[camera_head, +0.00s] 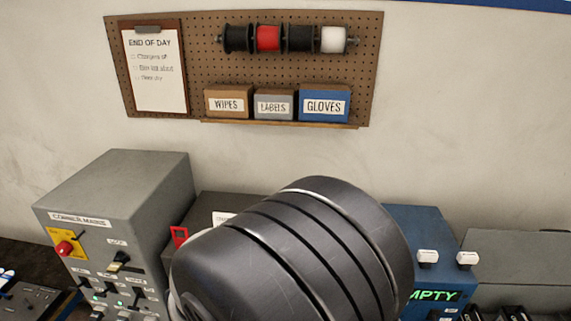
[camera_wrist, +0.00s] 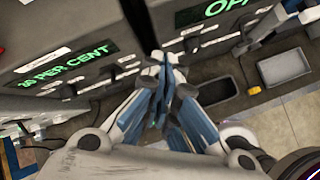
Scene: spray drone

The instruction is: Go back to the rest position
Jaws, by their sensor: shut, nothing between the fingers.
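My gripper (camera_wrist: 165,95) shows in the wrist view, its blue and grey fingers drawn together and empty. It hangs in front of a dark panel (camera_wrist: 95,45) with a green "30 PER CENT" readout (camera_wrist: 66,67) to its left. Another green readout (camera_wrist: 218,7), partly cut off, is at the upper right. I cannot tell whether the fingertips touch anything. In the head view a large dark rounded part of my arm fills the lower middle and hides what is behind it; my gripper does not show there.
A grey cabinet (camera_head: 118,190) with a red button (camera_head: 64,248) stands at left. A blue unit (camera_head: 415,222) reading "EMPTY" is right of my arm. A pegboard (camera_head: 205,60) hangs on the wall. Grey trays (camera_wrist: 217,91) and a yellow item (camera_wrist: 254,91) lie at right in the wrist view.

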